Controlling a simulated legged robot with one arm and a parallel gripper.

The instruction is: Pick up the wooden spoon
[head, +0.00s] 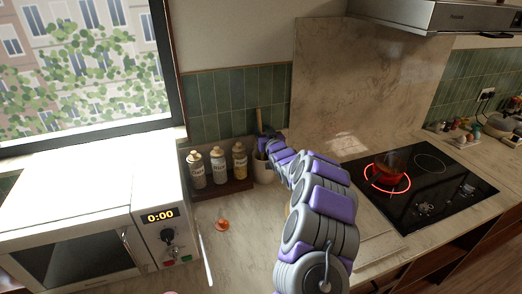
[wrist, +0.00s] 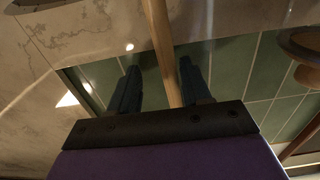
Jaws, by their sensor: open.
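The wooden spoon (head: 258,119) stands upright in a light crock (head: 263,172) against the green tiles; only its upper part shows, and its lower end is hidden. My gripper (head: 265,140) is at the spoon just above the crock's rim, partly hidden by my arm. In the wrist view, my gripper (wrist: 160,75) has its two dark fingers apart, with the spoon's wooden shaft (wrist: 160,42) running between them. The shaft looks closer to the right finger; I cannot tell whether it touches.
Several bottles (head: 219,168) stand on a dark tray left of the crock. A microwave (head: 90,235) is at left. A red pot (head: 386,176) sits by a glowing ring on the cooktop (head: 430,190) at right. A small orange item (head: 222,224) lies on the counter.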

